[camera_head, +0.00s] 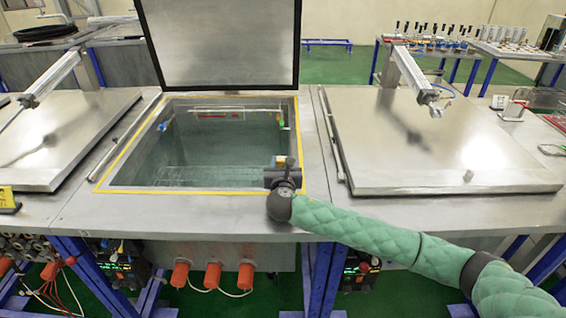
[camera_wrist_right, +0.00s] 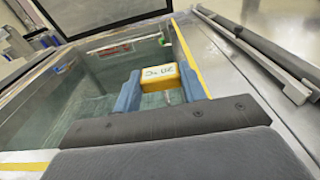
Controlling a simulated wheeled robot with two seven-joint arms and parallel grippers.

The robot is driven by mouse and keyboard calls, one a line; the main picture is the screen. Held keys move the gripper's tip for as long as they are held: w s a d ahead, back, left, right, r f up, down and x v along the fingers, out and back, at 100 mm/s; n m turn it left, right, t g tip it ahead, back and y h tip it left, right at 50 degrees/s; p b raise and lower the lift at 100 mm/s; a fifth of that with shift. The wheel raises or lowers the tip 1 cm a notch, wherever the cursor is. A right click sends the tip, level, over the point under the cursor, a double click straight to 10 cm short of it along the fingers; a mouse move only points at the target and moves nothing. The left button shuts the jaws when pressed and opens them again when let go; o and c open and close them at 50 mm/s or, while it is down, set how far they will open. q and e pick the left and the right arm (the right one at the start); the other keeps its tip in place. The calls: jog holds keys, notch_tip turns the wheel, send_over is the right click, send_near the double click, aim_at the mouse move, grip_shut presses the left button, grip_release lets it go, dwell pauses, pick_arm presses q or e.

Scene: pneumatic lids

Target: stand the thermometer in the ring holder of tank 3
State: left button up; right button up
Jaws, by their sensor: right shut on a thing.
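The thermometer shows in the right wrist view as a yellow block (camera_wrist_right: 158,78) with dark figures on a pale face; a thin stem shows below it. My right gripper (camera_wrist_right: 160,88) is shut on the block, one blue finger on each side. In the head view my right gripper (camera_head: 282,166) is over the front right corner of the open tank (camera_head: 118,168). I see no tank number. A small green and orange fitting (camera_head: 284,121) sits at the tank's back right; I cannot tell whether it is the ring holder. My left gripper is not in view.
The tank's lid (camera_head: 220,45) stands raised at the back. Closed steel lids lie on the left (camera_head: 60,140) and right (camera_head: 440,150), each with a pneumatic cylinder above. Water fills the open tank. A long rod (camera_head: 331,133) lies beside the right lid.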

jog(key=shift+f+b, duration=0.65)
jog(key=shift+f, duration=1.4)
jog(key=shift+p, duration=0.35)
jog(key=shift+f, duration=0.2)
dwell(0.5)
jog(key=shift+f, duration=0.2)
